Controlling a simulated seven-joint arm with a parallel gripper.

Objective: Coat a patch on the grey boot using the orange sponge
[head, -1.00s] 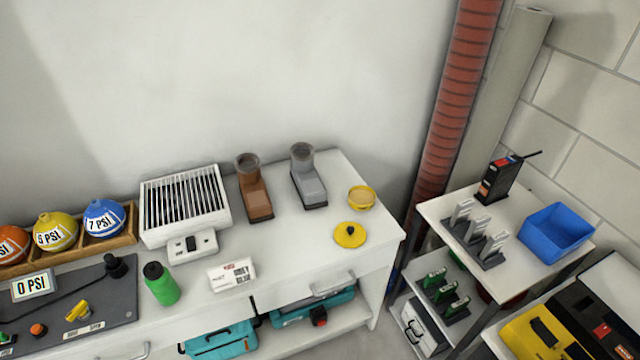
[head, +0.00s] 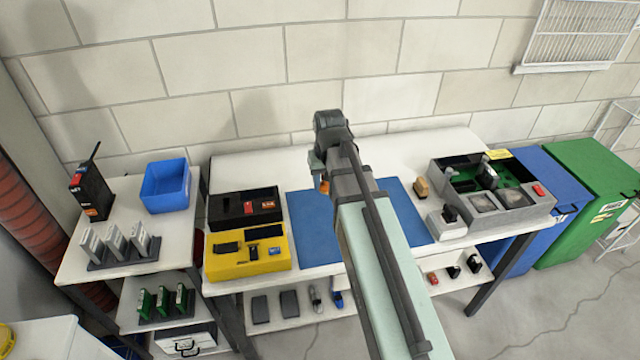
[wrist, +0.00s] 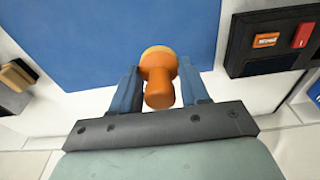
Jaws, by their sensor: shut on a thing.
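The orange sponge (wrist: 158,82) has a rounded orange handle and a yellowish far end. My gripper (wrist: 160,90) is shut on it, with a blue finger on either side in the wrist view. In the head view my gripper (head: 322,172) is over the workbench, and a bit of the orange sponge (head: 325,187) shows below it. The sponge is above or near the blue mat (head: 315,235); the exact gap cannot be told. The grey boot is in neither current view.
A yellow-and-black case (head: 248,255) lies left of the mat. A tan block (head: 421,187), which also shows in the wrist view (wrist: 15,75), and a grey box (head: 495,200) stand right. A blue bin (head: 166,186) and a black radio (head: 90,192) are on the left shelf.

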